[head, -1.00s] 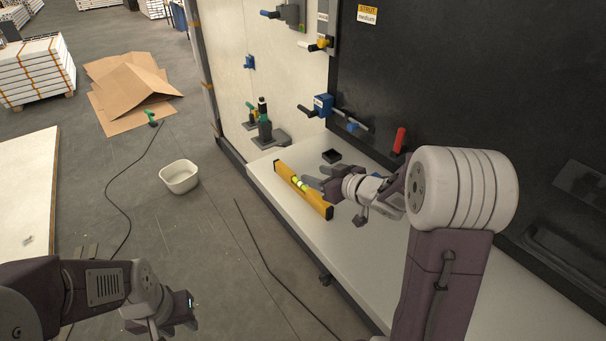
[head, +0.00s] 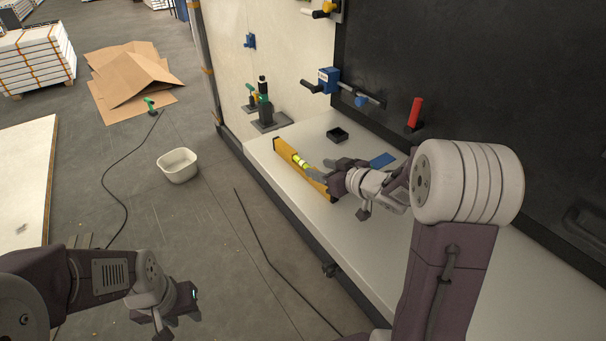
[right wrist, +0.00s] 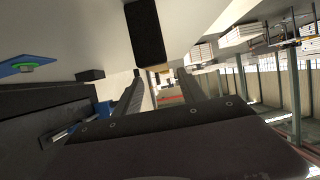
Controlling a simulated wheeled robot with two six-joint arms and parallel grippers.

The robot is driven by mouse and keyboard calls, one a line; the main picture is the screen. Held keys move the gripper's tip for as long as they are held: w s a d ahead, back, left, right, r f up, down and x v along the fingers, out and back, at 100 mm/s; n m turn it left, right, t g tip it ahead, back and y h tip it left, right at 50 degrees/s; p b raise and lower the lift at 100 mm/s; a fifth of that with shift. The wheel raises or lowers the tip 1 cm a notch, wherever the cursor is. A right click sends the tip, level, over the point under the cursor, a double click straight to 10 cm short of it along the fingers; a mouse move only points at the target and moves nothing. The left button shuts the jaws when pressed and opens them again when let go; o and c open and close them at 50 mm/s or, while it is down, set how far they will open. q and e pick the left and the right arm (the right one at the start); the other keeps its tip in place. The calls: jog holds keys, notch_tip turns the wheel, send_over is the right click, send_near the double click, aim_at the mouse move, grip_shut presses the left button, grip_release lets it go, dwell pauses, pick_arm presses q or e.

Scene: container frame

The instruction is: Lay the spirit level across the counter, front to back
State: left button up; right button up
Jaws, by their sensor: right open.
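The yellow spirit level (head: 290,152) with black ends and a bright vial lies on the white counter (head: 265,150), running roughly along the counter's front edge. My right gripper (head: 323,167) is open near the level's right half, its fingers overlapping that part in the head view. I cannot tell whether it touches the level. In the right wrist view, the fingers of my right gripper (right wrist: 163,90) are apart, with a dark block, perhaps the level's end, above them. My left gripper (head: 185,305) is over the floor at lower left; its fingers are not clear.
A small black box (head: 337,134) and a blue card (head: 383,159) lie on the counter. Green-and-black tools (head: 265,110) stand at its far end. Blue clamps (head: 328,80) and a red handle (head: 415,112) are at the dark wall. A white tub (head: 178,165) sits on the floor.

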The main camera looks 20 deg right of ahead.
aim_at(305, 162)
jog(key=shift+w+a, duration=0.15)
jog(key=shift+a, duration=0.1)
jog(key=shift+x, duration=1)
jog(key=shift+w+a+f+p, duration=0.2)
jog(key=shift+w+p, duration=0.1)
jog(key=shift+w, duration=0.3)
jog(key=p+x, duration=0.1)
jog(key=x, duration=0.3)
jog(key=shift+w+a+r, duration=0.1)
jog(key=shift+w+a, duration=0.1)
jog(key=shift+w, duration=0.25)
pick_arm(q)
jog(key=shift+s+r, duration=0.2)
jog(key=shift+r, duration=0.75)
pick_arm(e)
grip_shut()
